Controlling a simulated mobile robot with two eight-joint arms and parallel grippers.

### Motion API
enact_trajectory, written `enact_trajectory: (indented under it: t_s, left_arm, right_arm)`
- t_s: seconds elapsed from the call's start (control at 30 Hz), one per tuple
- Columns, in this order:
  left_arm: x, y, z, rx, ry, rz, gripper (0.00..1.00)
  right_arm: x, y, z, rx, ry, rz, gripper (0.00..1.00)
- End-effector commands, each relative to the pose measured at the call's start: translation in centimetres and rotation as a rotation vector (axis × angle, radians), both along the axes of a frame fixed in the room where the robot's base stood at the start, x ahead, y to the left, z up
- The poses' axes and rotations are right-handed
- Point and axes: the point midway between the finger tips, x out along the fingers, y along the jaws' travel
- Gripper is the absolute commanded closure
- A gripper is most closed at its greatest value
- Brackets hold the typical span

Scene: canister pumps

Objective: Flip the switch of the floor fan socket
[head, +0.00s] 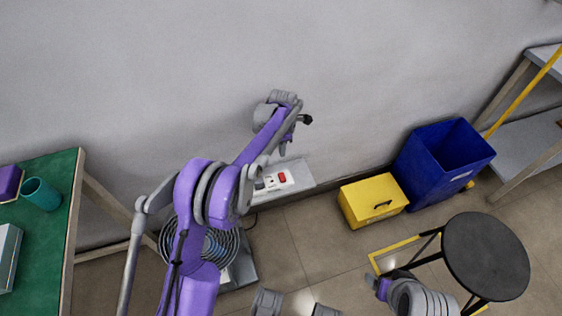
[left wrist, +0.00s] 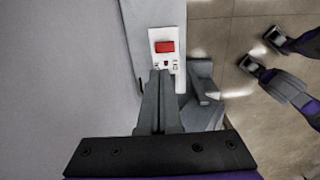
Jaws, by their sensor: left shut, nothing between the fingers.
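The white socket plate (head: 262,184) with a red rocker switch (head: 282,177) is on a light grey ledge along the wall. In the left wrist view the plate (left wrist: 153,36) and its red switch (left wrist: 164,47) lie just beyond my fingertips. My left gripper (left wrist: 161,72) is shut and empty, its tips overlapping the plate's near edge; I cannot tell whether they touch. In the head view it points down above the plate. The floor fan (head: 225,243) stands left of the socket, partly hidden by my left arm. My right arm's end (head: 408,292) is low right; its fingers are unclear.
A yellow box (head: 360,205) and a blue bin (head: 422,172) stand along the wall to the right. A black round stool (head: 485,255) is in front of them. A green-topped table (head: 58,165) is at the left.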

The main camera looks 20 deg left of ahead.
Motion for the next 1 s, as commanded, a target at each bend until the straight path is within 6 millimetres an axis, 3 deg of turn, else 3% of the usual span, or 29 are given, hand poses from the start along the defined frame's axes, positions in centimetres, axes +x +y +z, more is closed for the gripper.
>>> enact_trajectory:
  t_s: [0.4, 0.6, 0.8, 1.0]
  left_arm:
    - [0.2, 0.1, -8.5, 0.000, 0.000, 0.000, 1.00]
    - [0.2, 0.2, -11.8, 0.000, 0.000, 0.000, 1.00]
    - [0.2, 0.2, -13.2, 0.000, 0.000, 0.000, 1.00]
    - [0.2, 0.2, -13.3, 0.000, 0.000, 0.000, 1.00]
  right_arm:
    - [0.3, 0.0, -2.3, 0.000, 0.008, 0.000, 0.26]
    - [0.4, 0.0, -3.2, 0.000, 0.010, 0.000, 0.26]
    - [0.4, 0.0, -3.6, 0.000, 0.012, 0.000, 0.26]
    - [0.4, 0.0, -3.6, 0.000, 0.011, 0.000, 0.26]
